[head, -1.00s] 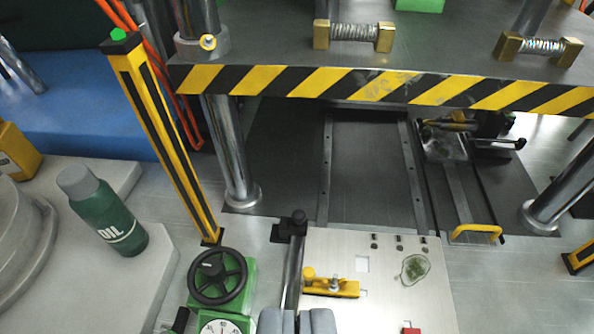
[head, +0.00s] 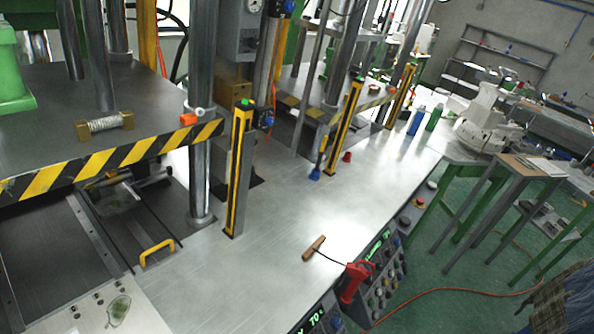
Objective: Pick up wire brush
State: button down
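I cannot clearly make out a wire brush in the head view. A tool with a wooden handle (head: 314,248) and a thin dark shaft lies on the metal bench (head: 260,265), its shaft reaching towards a red tool (head: 353,281) at the bench's front edge. I cannot tell if this wooden-handled tool is the brush. My gripper is not in view now.
Yellow-black posts (head: 238,170) and metal columns (head: 201,180) rise from the bench. A striped press plate (head: 90,160) stands at left. A control panel (head: 382,275) lines the front edge. A wooden-topped table (head: 530,166) and shelves (head: 500,68) stand at right. Mid-bench is mostly clear.

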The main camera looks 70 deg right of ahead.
aim_at(306, 256)
jog(key=z, duration=0.05)
jog(key=k, duration=0.95)
jog(key=z, duration=0.3)
jog(key=i, duration=0.2)
jog(key=z, duration=1)
